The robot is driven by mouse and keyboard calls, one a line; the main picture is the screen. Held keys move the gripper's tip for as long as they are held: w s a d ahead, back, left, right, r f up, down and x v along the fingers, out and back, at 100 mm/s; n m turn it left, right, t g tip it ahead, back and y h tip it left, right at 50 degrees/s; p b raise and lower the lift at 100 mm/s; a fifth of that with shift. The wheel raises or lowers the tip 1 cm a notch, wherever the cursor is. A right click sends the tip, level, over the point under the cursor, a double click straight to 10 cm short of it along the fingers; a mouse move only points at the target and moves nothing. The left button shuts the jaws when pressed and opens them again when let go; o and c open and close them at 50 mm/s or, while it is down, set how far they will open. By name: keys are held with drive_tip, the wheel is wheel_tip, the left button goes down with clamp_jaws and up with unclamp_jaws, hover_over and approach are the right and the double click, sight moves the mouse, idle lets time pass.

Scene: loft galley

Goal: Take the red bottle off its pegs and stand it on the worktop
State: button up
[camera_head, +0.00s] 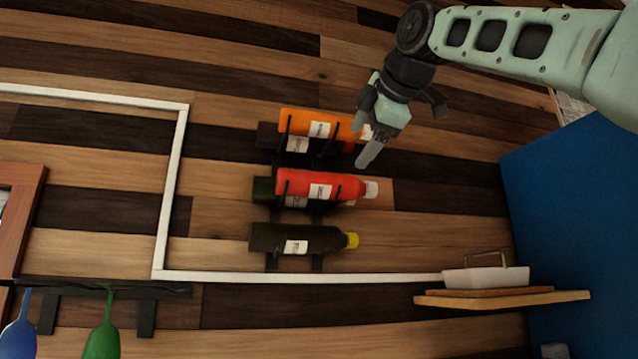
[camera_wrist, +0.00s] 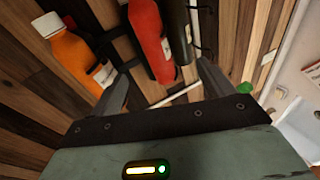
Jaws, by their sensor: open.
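The red bottle (camera_head: 325,184) lies on its side on dark pegs (camera_head: 284,190) on the plank wall in the head view. It has a white label, and its white cap points right. In the wrist view the red bottle (camera_wrist: 151,42) shows upper middle, ahead of the fingers, its cap end cut off. My gripper (camera_head: 364,148) is open and empty, just above and right of the red bottle's cap end in the picture. Its spread fingers (camera_wrist: 162,85) show in the wrist view, apart from the bottle. I cannot make out the worktop.
An orange bottle (camera_head: 310,124) lies on pegs above, close to my gripper; a dark yellow-capped bottle (camera_head: 290,238) lies below. Other dark bottles lie partly hidden behind. A shelf (camera_head: 505,298) with a white container (camera_head: 485,276) is lower right, beside a blue panel (camera_head: 570,215).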

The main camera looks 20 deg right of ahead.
sight(332, 177)
drive_tip(key=p+x, duration=0.1)
drive_tip(key=x, duration=0.2)
drive_tip(key=p+x, duration=0.1)
drive_tip(key=x, duration=0.3)
drive_tip(key=r+p+x, duration=0.1)
drive_tip(key=x, duration=0.3)
drive_tip(key=shift+w+d+p, duration=0.1)
drive_tip(key=shift+w+p, duration=0.25)
drive_tip(key=shift+w, duration=0.15)
drive_tip(key=p+x, duration=0.1)
drive_tip(key=x, duration=0.1)
drive_tip(key=p+x, duration=0.2)
drive_tip(key=shift+w+r, duration=0.1)
drive_tip(key=shift+w, duration=0.5)
drive_tip(key=c, duration=1.3)
drive_tip(key=shift+c, duration=0.3)
